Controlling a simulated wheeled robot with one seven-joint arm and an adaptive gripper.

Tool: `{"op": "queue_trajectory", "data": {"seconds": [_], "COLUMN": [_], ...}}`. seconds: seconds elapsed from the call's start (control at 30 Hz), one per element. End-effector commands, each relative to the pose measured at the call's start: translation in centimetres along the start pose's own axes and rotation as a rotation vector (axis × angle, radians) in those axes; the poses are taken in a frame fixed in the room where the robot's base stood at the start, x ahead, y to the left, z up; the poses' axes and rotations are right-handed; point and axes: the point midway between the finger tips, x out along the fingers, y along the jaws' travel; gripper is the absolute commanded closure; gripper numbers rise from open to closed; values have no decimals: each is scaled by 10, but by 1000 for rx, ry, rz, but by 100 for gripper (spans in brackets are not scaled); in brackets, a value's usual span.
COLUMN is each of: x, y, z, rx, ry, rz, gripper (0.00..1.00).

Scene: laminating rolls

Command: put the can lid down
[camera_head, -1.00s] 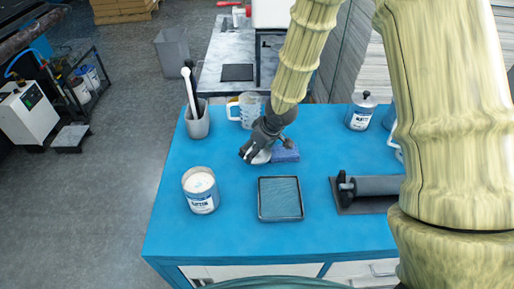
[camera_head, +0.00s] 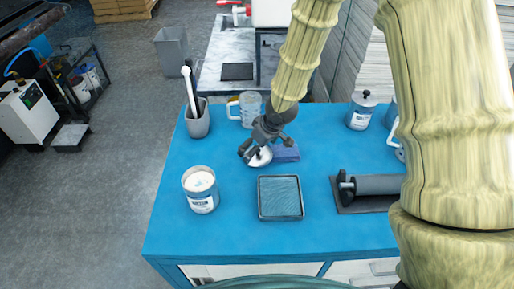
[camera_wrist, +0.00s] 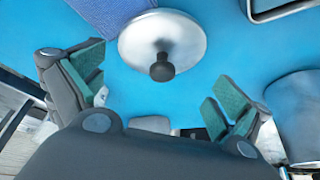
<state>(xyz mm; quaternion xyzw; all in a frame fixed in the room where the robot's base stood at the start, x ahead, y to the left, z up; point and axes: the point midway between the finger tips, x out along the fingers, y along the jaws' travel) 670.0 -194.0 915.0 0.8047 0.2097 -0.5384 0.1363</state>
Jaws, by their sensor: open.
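The can lid (camera_wrist: 188,40) is a round silver disc with a dark knob, lying knob up on the blue table in the wrist view. It also shows in the head view (camera_head: 261,157), partly hidden by my gripper. My gripper (camera_head: 264,146) is open just above and behind the lid. In the wrist view my gripper's (camera_wrist: 160,95) fingers stand wide apart on either side, with nothing between them. The lid lies beside a blue sponge-like block (camera_head: 286,152); they look touching or nearly so. An open can with white contents (camera_head: 201,203) stands at the left front, without a lid.
A dark-rimmed tray (camera_head: 280,217) lies in front of the lid. A roller on a dark plate (camera_head: 370,207) is at the right. A measuring jug (camera_head: 248,125), a tool holder (camera_head: 198,125) and a lidded can (camera_head: 360,119) stand at the back. The blue table (camera_head: 230,230) is clear around the tray.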

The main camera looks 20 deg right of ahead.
Motion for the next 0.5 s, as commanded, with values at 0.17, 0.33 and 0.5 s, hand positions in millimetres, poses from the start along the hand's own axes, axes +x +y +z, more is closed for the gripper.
{"op": "queue_trajectory", "data": {"seconds": [0.17,0.33,0.5], "x": [-21,-44,-67], "y": [0,0,0], "z": [0,0,0], "rx": [3,2,2], "ry": [2,4,3], "rz": [-1,-1,-1], "gripper": [0,0,0]}}
